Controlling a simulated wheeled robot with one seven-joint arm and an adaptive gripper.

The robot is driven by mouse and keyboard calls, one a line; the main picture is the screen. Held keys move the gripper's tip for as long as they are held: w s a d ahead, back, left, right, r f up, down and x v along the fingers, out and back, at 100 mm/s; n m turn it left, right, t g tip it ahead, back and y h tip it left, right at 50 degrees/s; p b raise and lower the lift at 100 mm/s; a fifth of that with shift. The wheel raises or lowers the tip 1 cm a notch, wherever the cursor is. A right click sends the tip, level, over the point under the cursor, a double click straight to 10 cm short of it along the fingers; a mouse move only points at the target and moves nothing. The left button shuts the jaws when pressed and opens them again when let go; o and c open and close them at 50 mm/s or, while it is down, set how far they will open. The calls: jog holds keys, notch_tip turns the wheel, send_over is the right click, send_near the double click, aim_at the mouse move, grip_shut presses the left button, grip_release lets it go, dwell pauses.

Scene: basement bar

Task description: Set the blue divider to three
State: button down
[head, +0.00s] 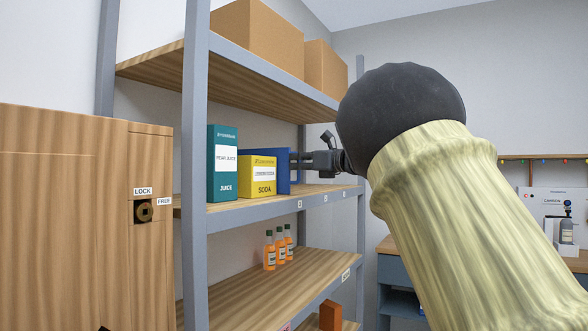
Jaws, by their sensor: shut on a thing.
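The blue divider (284,164) stands upright on the middle shelf (250,212), just right of the yellow lemon soda box (258,176). My gripper (303,161) reaches in from the right and is shut on the divider's right side. The fingertips are small in view, and the soda box hides part of the divider. Small white labels (300,204) sit along the shelf's front edge, below and to the right of the divider. Their numbers are too small to read surely.
A teal pear juice box (223,163) stands left of the soda box. Cardboard boxes (258,36) fill the shelf above; orange bottles (269,252) stand below. Grey posts (193,130) frame the shelf. A wooden cabinet (80,220) is at left. Shelf room right of the divider is partly hidden by my arm.

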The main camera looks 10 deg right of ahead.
jog(key=shift+a+f, duration=0.1)
jog(key=shift+f, duration=0.1)
jog(key=c, duration=1.8)
grip_release()
jog(key=shift+s, duration=0.1)
jog(key=shift+o, duration=1.4)
jog(key=shift+s+a+r, duration=0.1)
jog(key=shift+r, duration=0.1)
jog(key=v, duration=1.2)
jog(key=shift+f, duration=0.1)
